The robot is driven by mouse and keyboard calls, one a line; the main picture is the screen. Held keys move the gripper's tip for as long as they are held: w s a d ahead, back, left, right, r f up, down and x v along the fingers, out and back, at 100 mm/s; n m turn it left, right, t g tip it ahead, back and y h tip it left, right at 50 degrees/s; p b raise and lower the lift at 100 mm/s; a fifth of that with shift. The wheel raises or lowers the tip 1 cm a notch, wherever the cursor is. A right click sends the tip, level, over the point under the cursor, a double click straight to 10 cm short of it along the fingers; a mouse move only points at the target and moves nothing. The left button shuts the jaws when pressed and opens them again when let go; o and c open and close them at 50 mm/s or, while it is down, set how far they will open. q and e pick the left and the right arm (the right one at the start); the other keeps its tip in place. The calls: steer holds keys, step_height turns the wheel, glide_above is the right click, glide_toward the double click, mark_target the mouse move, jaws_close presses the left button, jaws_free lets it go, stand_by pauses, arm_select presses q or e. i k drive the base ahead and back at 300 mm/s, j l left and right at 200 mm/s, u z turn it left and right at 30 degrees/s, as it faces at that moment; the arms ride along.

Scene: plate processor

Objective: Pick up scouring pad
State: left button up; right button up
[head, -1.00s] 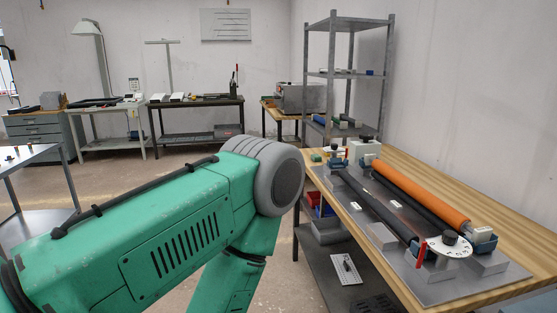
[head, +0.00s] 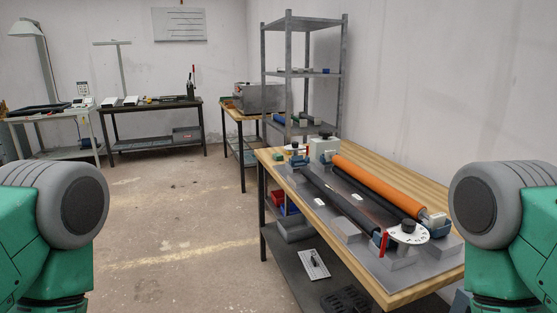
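A small green block (head: 278,154), which may be the scouring pad, lies at the far left corner of the wooden workbench (head: 431,178). It is too small to tell for sure. My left arm shows at the left edge and my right arm at the right edge. Both grippers are out of the picture, and nothing is seen held.
A roller machine with an orange roller (head: 375,185) and a dial (head: 408,233) covers much of the bench. A grey shelf rack (head: 304,75) stands behind it. Bins and a white perforated plate (head: 313,264) are below. The floor (head: 180,215) to the left is clear.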

mark_target(277, 157)
steer(key=z, duration=0.55)
steer(key=i+j+z, duration=0.3)
steer(key=j+z, duration=0.3)
steer(key=i+j+z, duration=0.15)
steer(key=z, duration=0.15)
steer(key=j+z, duration=0.3)
steer(key=j, duration=0.15)
steer(key=i, duration=0.05)
